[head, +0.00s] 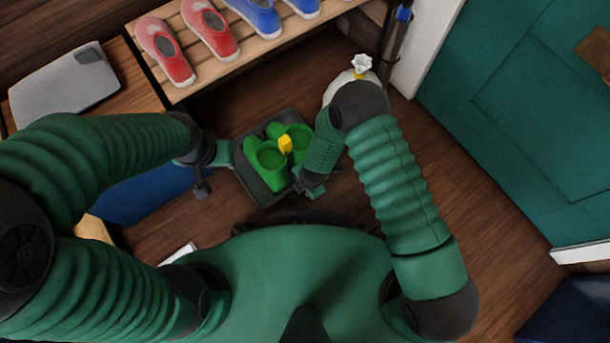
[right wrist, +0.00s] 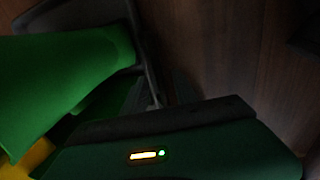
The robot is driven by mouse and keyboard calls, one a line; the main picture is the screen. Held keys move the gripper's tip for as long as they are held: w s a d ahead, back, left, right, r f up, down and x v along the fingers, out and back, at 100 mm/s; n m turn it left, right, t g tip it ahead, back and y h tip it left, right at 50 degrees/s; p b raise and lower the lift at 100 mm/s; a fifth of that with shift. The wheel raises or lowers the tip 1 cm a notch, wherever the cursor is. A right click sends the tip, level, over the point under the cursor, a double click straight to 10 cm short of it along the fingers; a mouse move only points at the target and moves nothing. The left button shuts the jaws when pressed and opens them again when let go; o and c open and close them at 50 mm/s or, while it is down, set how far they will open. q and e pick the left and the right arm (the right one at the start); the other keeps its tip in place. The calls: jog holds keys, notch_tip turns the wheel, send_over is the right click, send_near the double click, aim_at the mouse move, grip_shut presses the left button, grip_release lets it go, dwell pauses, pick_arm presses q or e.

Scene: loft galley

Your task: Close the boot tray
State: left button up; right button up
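The boot tray (head: 290,116) is a dark grey shallow tray on the wooden floor. Green boots (head: 268,166) stand in it, with a small yellow thing (head: 285,145) between them. My left gripper (head: 226,154) is at the tray's left edge; whether it touches is unclear. My right gripper (head: 305,184) is at the tray's right edge, partly hidden by its own wrist. The opening of either gripper cannot be made out. In the right wrist view a green boot (right wrist: 70,75) fills the left, beside a dark tray edge (right wrist: 143,50).
A slatted wooden bench (head: 260,42) with red shoes (head: 188,42) and blue shoes (head: 258,14) stands behind the tray. A white bag-like thing (head: 345,82) is behind my right arm. A teal door (head: 520,110) is at right.

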grip_shut()
dwell(1.3)
